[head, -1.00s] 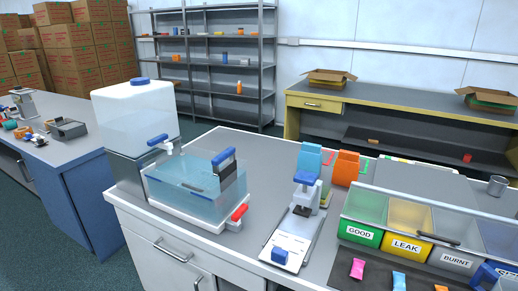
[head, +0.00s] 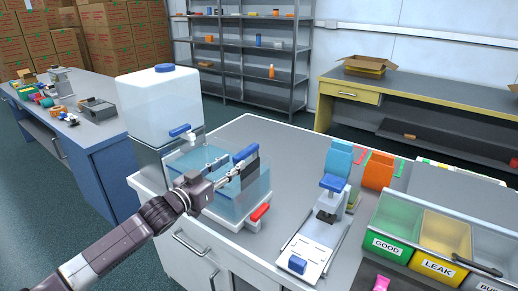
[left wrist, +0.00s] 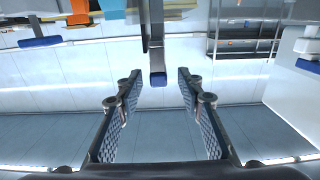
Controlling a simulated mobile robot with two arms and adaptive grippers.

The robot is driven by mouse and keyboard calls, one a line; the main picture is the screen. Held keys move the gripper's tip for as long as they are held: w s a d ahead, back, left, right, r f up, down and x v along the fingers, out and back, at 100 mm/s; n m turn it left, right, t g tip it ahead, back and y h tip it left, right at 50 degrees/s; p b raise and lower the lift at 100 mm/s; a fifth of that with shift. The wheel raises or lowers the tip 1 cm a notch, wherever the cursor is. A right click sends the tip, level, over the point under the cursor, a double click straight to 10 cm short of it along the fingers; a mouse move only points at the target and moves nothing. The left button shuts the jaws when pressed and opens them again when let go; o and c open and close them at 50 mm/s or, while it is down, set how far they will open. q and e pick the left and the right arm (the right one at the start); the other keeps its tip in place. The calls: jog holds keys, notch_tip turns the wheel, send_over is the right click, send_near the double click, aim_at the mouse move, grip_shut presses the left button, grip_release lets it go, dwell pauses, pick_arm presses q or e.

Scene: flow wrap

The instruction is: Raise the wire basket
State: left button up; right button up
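A clear tank of bluish water (head: 215,205) stands in a white tray at the table's left corner. A blue grip (head: 245,153) on a dark upright shows at its upper right side. I cannot make out the wire basket's mesh; my gripper and the tank wall hide much of the inside. My left gripper (head: 232,168) is over the tank, close to the blue grip, open and empty. In the left wrist view the blue grip (left wrist: 157,79) lies beyond the gap between the open fingers (left wrist: 157,98), with no contact visible. My right gripper is not in view.
A white water container (head: 158,100) with a blue tap (head: 180,130) stands just left of the tank. A red handle (head: 260,212) sticks out at the tray's front right. A press-like device (head: 325,215) and sorting bins (head: 395,228) stand farther right. The table behind the tank is clear.

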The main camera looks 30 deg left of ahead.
aim_at(246, 150)
pick_arm(q)
jog(key=shift+w+d+r, duration=0.15)
jog(key=shift+w+d, duration=0.05)
jog(key=shift+w, duration=0.45)
jog(key=shift+r, duration=0.2)
jog(key=shift+w+r, duration=0.15)
jog(key=shift+w, duration=0.05)
jog(key=w+p, duration=0.1)
jog(key=w, duration=0.3)
jog(key=shift+w+d, duration=0.15)
jog(key=shift+w, duration=0.05)
jog(key=shift+w+d+f, duration=0.1)
jog(key=shift+w+f, duration=0.15)
jog(key=shift+w, duration=0.65)
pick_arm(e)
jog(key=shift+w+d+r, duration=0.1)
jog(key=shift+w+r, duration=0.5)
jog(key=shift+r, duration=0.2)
pick_arm(q)
grip_shut()
jog(key=shift+r, duration=0.1)
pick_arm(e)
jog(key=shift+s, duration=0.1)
